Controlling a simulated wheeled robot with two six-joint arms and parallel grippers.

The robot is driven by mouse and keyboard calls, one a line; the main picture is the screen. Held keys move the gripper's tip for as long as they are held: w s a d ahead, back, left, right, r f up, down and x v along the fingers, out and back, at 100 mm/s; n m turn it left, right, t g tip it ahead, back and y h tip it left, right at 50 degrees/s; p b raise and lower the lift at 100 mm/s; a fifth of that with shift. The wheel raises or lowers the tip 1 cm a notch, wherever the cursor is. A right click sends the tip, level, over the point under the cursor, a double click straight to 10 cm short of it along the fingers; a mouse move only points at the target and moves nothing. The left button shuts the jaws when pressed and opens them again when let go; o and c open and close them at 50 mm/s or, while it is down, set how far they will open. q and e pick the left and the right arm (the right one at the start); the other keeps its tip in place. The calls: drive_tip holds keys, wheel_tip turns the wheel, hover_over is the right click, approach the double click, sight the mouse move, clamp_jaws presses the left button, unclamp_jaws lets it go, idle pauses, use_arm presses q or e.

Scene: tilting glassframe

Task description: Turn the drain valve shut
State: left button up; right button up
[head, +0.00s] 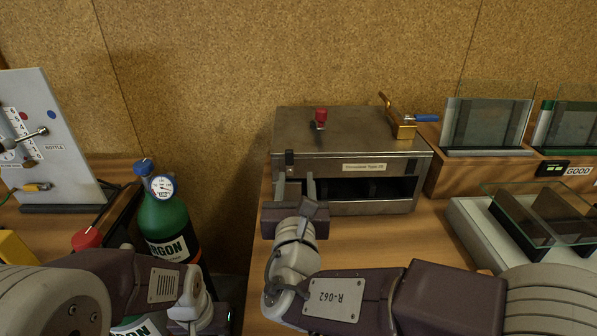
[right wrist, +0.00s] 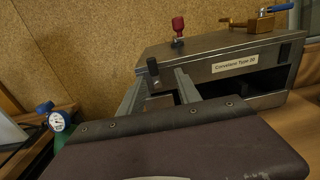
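No part is readably marked as the drain valve. On the metal box (head: 345,131) are a brass valve (head: 403,131) with a blue handle (head: 427,118) on top, a red knob (head: 320,118) on top, and a small black knob (head: 289,158) at the front left corner. My right gripper (head: 296,187) is in front of that corner. Its fingers are apart, and the right wrist view shows the black knob (right wrist: 153,68) between and beyond them, with gaps on both sides. My left gripper (head: 205,322) shows only in part at the bottom edge; its fingertips are hidden.
A green argon bottle (head: 168,222) with a blue cap and gauge stands left of the box. A white gauge panel (head: 55,135) is at far left. Glass panes in holders (head: 487,122) and a grey tray (head: 478,232) are at right. A cork wall closes the back.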

sight(289, 160)
drive_tip(key=w, duration=0.5)
drive_tip(key=w+a, duration=0.1)
drive_tip(key=w, duration=0.2)
drive_tip(key=shift+w+a+f, duration=0.1)
drive_tip(key=shift+f, duration=0.1)
clamp_jaws()
